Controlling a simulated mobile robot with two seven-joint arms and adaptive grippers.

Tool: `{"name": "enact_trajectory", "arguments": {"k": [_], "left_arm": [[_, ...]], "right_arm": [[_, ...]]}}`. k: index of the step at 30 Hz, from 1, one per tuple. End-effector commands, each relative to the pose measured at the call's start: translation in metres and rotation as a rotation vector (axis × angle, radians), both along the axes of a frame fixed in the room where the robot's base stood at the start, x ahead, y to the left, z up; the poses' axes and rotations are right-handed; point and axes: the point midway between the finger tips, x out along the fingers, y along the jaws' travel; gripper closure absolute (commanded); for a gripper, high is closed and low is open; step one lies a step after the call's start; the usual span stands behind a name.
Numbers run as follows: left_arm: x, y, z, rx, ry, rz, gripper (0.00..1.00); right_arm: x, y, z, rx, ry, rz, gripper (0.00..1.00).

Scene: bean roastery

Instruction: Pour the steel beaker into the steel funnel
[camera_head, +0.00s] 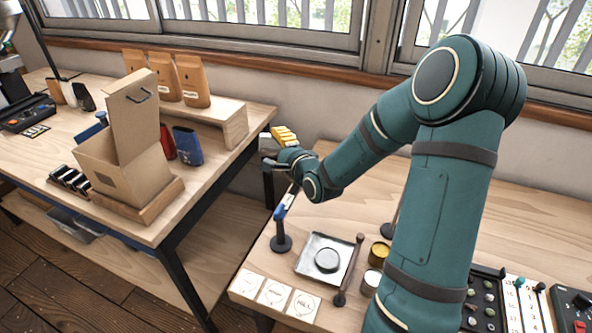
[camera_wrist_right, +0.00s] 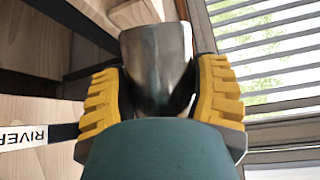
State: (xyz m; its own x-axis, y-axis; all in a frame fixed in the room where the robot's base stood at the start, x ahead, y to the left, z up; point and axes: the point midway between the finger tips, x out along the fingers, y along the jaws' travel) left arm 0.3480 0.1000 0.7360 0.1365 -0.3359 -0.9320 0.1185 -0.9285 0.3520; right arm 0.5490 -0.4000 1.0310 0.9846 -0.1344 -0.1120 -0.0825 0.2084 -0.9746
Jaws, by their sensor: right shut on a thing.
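My right gripper (camera_head: 282,138) is at the far left end of the right-hand table, above its edge. It also shows in the wrist view (camera_wrist_right: 160,95), where its yellow-padded fingers are shut on the steel beaker (camera_wrist_right: 157,62). The beaker is a shiny grey metal cup, held between the pads. In the head view it is mostly hidden by the gripper. I cannot make out the steel funnel in either view. My left gripper is not in view.
A black-based stand (camera_head: 281,243) with a blue part stands below the gripper. A square metal tray (camera_head: 311,272) holds a dark round piece. Cards (camera_head: 273,293) lie at the front edge. A cardboard box (camera_head: 113,165) stands on the left table, across a gap.

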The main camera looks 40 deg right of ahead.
Motion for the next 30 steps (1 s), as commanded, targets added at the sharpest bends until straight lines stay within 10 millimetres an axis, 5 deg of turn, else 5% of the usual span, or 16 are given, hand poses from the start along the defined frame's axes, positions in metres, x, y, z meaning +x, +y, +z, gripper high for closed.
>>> {"name": "enact_trajectory", "arguments": {"k": [30], "left_arm": [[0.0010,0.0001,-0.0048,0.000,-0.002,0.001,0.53]], "right_arm": [[-0.0019,-0.0037,0.0040,0.081,-0.050,0.000,0.80]]}}
